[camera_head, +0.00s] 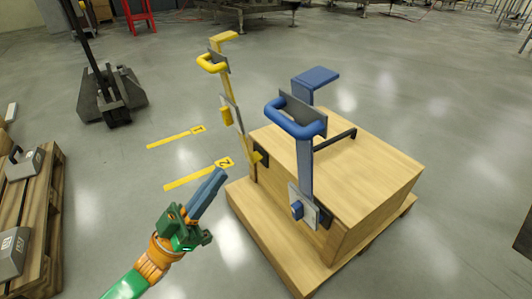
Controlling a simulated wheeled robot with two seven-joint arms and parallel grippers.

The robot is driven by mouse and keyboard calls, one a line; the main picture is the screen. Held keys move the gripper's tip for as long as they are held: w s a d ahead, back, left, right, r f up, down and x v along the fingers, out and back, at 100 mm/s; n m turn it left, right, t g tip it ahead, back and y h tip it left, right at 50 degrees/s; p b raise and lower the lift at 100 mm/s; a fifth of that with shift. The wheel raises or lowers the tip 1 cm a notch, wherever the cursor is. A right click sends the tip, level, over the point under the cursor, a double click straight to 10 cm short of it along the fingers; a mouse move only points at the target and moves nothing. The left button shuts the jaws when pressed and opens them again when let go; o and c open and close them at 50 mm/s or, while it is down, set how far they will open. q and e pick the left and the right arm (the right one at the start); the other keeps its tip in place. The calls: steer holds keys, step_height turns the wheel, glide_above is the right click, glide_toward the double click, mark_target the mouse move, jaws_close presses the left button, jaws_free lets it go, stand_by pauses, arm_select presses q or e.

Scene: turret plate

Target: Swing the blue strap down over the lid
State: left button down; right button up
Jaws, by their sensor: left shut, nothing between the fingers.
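The blue strap (306,157) stands upright at the near side of the wooden crate, with a looped blue handle (295,119) and a flat blue plate (315,78) at its top. The crate's flat wooden lid (370,163) carries a dark bar. A yellow strap (222,84) of similar shape stands upright at the crate's left corner. My left gripper (219,174) is shut and empty, in front and to the left of the crate, apart from both straps. My right gripper is not in view.
The crate rests on a wooden base (262,246). A pallet (40,215) with grey metal weights stands at the left edge. A dark floor stand (112,95) is at the upper left. Yellow floor markers (190,177) lie left of the crate on open grey floor.

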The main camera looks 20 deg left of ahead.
arm_select(q)
steer(key=w+d+r, duration=0.5)
steer(key=w+d, duration=0.1)
steer(key=w, duration=0.2)
steer(key=shift+r, duration=0.3)
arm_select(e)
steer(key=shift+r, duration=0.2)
arm_select(q)
steer(key=shift+d, duration=0.1)
